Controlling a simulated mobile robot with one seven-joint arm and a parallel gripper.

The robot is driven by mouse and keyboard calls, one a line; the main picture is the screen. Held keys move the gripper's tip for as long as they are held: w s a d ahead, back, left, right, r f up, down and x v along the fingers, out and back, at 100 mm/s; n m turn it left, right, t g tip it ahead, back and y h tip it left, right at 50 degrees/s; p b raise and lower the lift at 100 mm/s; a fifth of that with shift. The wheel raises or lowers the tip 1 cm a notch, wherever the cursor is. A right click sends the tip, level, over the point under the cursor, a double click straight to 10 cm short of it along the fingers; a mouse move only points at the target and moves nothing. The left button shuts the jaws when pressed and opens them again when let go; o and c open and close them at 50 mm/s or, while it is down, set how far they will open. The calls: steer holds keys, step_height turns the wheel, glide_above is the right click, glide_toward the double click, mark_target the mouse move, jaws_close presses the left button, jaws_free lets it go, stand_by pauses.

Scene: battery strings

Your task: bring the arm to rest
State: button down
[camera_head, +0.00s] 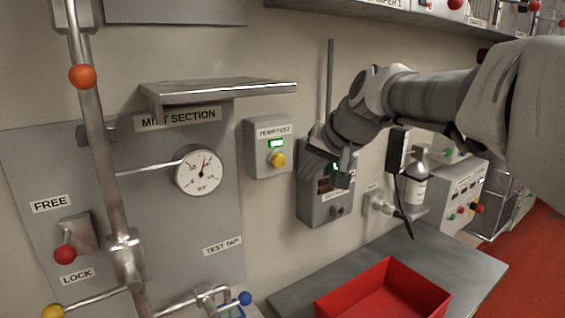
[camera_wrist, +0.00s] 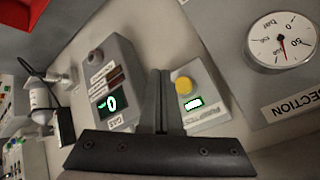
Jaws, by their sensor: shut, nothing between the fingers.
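My arm (camera_head: 425,95) reaches in from the right in the head view, bent down toward the wall. My gripper (camera_head: 343,168) is in front of a grey wall box with a small green display (camera_head: 313,208), and hides part of it. In the wrist view my gripper (camera_wrist: 165,100) has its two dark fingers together with nothing between them. Behind the fingers are the grey box with a green "0" display (camera_wrist: 112,104) and the pump test box (camera_wrist: 205,110) with a yellow button. Whether the fingers touch the box cannot be told.
A gauge (camera_head: 198,171) and a pipe (camera_head: 100,150) with coloured knobs are at the left. A metal shelf (camera_head: 215,88) juts out above. A red tray (camera_head: 350,290) lies on a grey table (camera_head: 290,300) below. A bottle (camera_head: 414,185) and a control box (camera_head: 455,195) are at the right.

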steer(key=s+d+f+h, duration=0.1)
steer(key=s+d+f, duration=0.2)
steer(key=s, duration=0.5)
steer(key=s+d+f+n+g+h, duration=0.1)
steer(key=s+d+f, duration=0.2)
steer(key=s, duration=0.6)
steer(key=s+d+f+g+h, duration=0.1)
steer(key=s+d+f+h, duration=0.1)
steer(key=s+f, duration=0.5)
steer(key=shift+s+d+n, duration=0.4)
steer(key=shift+s+d, duration=0.2)
steer(key=shift+s, duration=0.25)
stand_by(4.8)
